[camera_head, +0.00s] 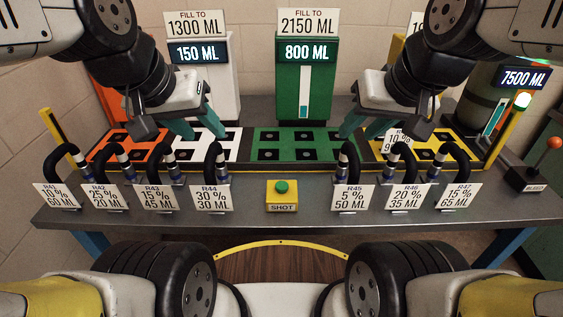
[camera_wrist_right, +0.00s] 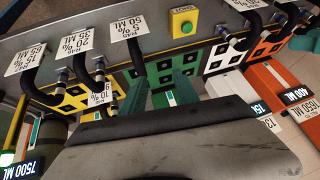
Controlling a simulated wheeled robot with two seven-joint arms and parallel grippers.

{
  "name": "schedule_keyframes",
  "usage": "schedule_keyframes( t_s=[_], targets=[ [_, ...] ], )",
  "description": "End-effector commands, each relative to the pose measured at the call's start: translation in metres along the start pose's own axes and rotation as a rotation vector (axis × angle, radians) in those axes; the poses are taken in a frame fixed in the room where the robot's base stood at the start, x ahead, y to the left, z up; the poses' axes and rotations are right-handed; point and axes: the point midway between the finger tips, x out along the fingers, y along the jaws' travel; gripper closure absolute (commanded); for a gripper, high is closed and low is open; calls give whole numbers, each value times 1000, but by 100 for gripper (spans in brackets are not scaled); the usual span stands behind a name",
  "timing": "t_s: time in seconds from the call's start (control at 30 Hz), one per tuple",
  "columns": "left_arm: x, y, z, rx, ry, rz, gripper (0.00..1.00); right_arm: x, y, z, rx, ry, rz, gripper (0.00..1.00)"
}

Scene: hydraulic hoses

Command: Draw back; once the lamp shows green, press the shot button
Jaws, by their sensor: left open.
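The shot button (camera_head: 282,187) is a green knob on a yellow box marked SHOT at the middle of the bench's front edge; it also shows in the right wrist view (camera_wrist_right: 187,28). My left gripper (camera_head: 200,128) is open and empty above the white panel. My right gripper (camera_head: 366,128) is open above the border of the green and yellow panels, its teal fingers apart in the wrist view (camera_wrist_right: 160,95). Neither touches the button.
Several black hoses with tags, such as R44 (camera_head: 213,197) and R45 (camera_head: 350,198), line the front on both sides of the button. A green tank (camera_head: 306,95) reads 800 ML, a white one 150 ML. A bleed lever (camera_head: 554,143) stands at the far right.

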Motion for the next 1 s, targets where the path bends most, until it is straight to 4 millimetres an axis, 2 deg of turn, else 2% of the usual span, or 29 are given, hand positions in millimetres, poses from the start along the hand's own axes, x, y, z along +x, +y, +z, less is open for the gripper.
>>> schedule_keyframes(
  t_s=[0.07, 0.23, 1.0],
  targets=[
    [0, 0, 0, 0, 0, 0, 55, 0, 0, 0, 0, 0, 0, 68],
    [0, 0, 0, 0, 0, 0, 55, 0, 0, 0, 0, 0, 0, 100],
    [0, 0, 0, 0, 0, 0, 55, 0, 0, 0, 0, 0, 0, 100]
  ],
)
